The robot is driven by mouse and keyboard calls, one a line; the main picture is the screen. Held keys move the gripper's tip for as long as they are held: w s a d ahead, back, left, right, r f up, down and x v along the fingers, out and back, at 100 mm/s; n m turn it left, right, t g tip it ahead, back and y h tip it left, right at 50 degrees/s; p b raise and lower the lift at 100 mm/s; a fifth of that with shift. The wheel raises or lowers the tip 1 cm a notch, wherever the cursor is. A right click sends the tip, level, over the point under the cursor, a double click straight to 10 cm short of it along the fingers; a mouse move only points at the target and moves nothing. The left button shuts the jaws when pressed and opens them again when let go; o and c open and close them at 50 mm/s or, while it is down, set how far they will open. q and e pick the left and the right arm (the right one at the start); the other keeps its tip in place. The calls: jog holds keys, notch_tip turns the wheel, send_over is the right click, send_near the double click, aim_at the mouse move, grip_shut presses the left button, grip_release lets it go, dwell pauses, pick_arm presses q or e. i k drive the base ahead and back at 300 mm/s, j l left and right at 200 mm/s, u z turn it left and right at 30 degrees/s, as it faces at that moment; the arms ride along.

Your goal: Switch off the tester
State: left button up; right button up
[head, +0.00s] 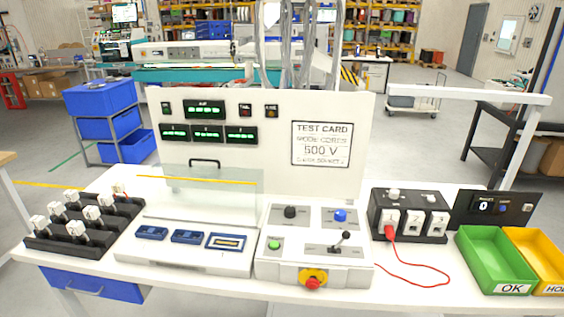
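The tester is a white upright panel (270,150) with lit green displays (206,133) and a test card (322,144) that reads 500 V. A red stop button (312,282) on a yellow base is on the front face. A clear cover (205,190) with a black handle stands over the left bay. Neither gripper is in view.
A black rack (75,245) with several white connectors is at the left. A black socket block (408,213) with a red lead (420,267) is at the right, beside a small counter box (492,208), a green OK tray (477,260) and a yellow tray (540,255).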

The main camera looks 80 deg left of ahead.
aim_at(347, 235)
jog(key=u, duration=2.55)
